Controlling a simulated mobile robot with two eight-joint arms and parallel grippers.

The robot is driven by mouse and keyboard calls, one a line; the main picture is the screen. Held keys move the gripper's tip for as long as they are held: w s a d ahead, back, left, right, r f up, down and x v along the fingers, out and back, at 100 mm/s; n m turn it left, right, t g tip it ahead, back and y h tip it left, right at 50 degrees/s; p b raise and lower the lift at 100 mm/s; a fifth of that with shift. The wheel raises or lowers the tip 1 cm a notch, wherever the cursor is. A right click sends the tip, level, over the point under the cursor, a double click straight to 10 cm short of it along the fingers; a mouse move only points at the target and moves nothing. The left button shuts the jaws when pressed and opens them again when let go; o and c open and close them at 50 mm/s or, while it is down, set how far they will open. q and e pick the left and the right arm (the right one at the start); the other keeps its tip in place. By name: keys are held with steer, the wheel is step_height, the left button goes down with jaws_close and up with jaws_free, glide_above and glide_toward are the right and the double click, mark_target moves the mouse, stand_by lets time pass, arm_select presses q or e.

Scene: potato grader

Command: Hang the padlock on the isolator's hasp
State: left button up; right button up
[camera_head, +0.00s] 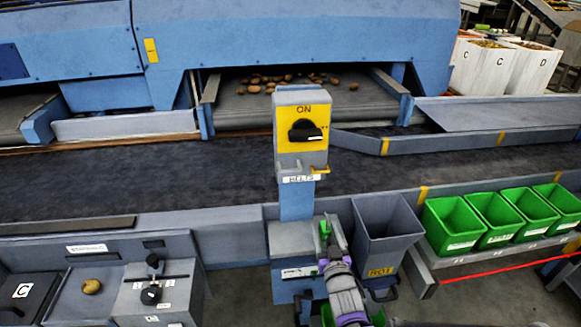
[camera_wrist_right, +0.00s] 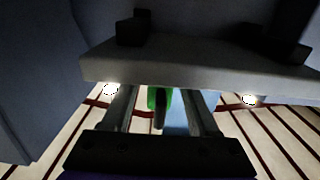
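The isolator (camera_head: 302,115) stands upright in the head view, with a yellow face, a black knob and the word ON. Its hasp (camera_head: 320,169) is a small orange-yellow bar under the face. My right gripper (camera_head: 328,228) points upward below and right of the hasp, apart from it. A green piece (camera_head: 323,230), which looks like the padlock, is at its fingertips. In the right wrist view green (camera_wrist_right: 153,97) with a dark part shows between the two fingers. The finger ends are partly hidden there, so their grip is unclear. My left gripper is not in view.
A grey bin (camera_head: 387,235) stands close right of my right gripper. Green bins (camera_head: 455,222) line the right side. A dark conveyor (camera_head: 150,178) runs behind the isolator post. A control box with a black lever (camera_head: 153,262) is at the lower left. A grey slab (camera_wrist_right: 200,68) crosses the wrist view.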

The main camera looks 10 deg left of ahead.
jaws_close()
steer(key=shift+r, duration=0.2)
steer(key=shift+r+p, duration=0.65)
steer(key=shift+r, duration=0.25)
steer(key=shift+b+v, duration=0.75)
steer(key=shift+v, duration=3.75)
